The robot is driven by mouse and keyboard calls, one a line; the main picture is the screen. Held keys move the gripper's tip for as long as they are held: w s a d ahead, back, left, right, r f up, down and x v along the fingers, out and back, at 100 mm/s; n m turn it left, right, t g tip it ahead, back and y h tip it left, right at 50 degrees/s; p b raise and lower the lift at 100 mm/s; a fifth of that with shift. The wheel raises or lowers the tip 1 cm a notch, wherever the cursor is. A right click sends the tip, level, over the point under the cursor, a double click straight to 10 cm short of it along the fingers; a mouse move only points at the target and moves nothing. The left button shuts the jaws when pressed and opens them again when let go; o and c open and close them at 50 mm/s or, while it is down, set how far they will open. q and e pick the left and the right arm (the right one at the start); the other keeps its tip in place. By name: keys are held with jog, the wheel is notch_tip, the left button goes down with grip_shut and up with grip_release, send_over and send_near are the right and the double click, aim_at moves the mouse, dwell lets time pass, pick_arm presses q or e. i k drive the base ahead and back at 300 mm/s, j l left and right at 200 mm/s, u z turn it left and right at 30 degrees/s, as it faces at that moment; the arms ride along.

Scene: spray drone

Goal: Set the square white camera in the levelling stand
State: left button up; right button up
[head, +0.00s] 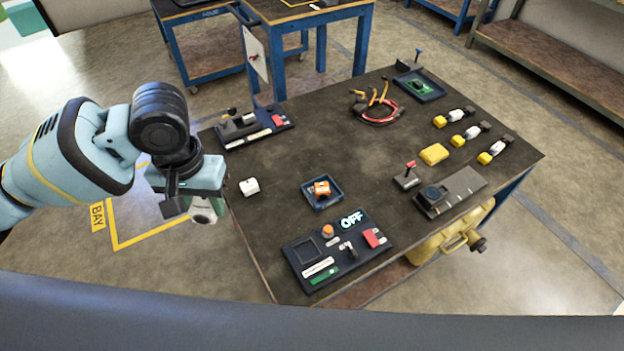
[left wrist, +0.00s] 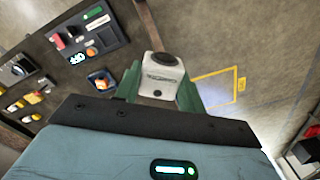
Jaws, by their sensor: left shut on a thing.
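My left gripper (head: 203,207) hangs off the table's left edge, above the floor, shut on a white boxy camera. In the left wrist view the white camera (left wrist: 160,80) sits between the green fingers (left wrist: 158,92), with a round black lens on top. In the head view the arm partly hides it. No part is clearly marked as the levelling stand. A small blue tray with an orange piece (head: 322,188) and a dark panel with a square recess (head: 307,251) stand on the near part of the table. My right gripper is not in view.
A small white block (head: 249,186) lies near the table's left edge. A black unit with a red part (head: 252,125), a cable coil (head: 374,108), a green-bedded tray (head: 420,86), a grey unit (head: 450,192) and several yellow-white pieces stand around.

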aim_at(307, 252)
jog(key=z, duration=1.2)
jog(key=k+j, duration=0.2)
jog(key=j, duration=0.2)
jog(key=k+j, duration=0.25)
jog(key=j, duration=0.2)
